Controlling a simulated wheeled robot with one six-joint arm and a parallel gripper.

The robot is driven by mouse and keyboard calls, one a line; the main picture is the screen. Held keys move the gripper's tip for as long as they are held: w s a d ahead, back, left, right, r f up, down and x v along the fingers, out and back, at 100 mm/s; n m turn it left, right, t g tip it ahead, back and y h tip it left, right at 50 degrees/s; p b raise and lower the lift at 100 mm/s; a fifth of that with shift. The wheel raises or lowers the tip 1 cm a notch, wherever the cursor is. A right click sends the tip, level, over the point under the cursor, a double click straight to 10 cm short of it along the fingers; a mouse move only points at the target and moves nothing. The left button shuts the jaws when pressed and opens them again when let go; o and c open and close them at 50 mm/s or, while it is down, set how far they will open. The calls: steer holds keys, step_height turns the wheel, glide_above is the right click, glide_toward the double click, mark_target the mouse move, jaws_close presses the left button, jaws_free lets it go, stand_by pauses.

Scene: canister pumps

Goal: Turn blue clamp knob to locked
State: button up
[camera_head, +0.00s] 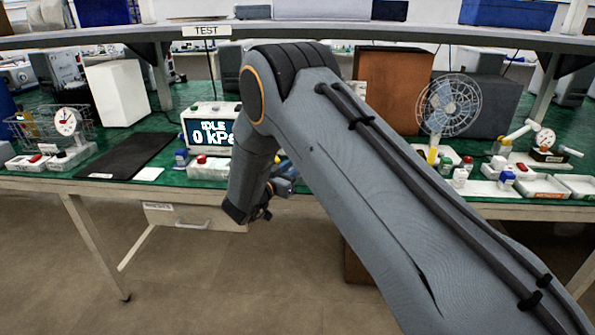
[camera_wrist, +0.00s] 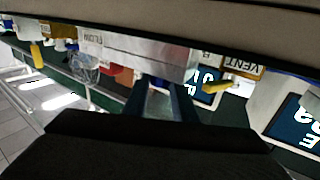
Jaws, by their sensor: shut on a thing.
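My gripper reaches the near edge of the green bench; its two dark fingers (camera_wrist: 162,102) show in the wrist view against a pale grey metal fixture (camera_wrist: 125,50). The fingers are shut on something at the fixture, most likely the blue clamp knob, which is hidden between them. Its locked or unlocked position cannot be read. In the head view my arm covers most of the fixture. A bluish part (camera_head: 284,169) shows just right of my wrist.
A label reading VENT (camera_wrist: 242,66) and a yellow-tipped lever (camera_wrist: 222,86) are close to the fingers. A fan (camera_head: 449,106) and small bottles stand right of my arm. A black mat (camera_head: 128,155) lies left. A shelf (camera_head: 420,32) runs above the bench.

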steer(key=m+g+h+b, duration=0.2)
steer(key=h+b, duration=0.1)
steer(key=m+g+h+b, duration=0.1)
steer(key=m+g+b, duration=0.1)
steer(key=shift+w+a+f+h, duration=0.2)
steer(key=shift+w+a+h, duration=0.1)
steer(key=shift+a+h, duration=0.1)
steer(key=shift+r+m+g+h+b, duration=0.1)
steer(key=shift+m+g+h+b, duration=0.55)
steer(key=shift+g+b, duration=0.35)
steer(key=shift+r+m, duration=0.15)
steer(key=shift+m, duration=0.1)
steer(key=o, duration=1)
steer(key=shift+o, duration=0.2)
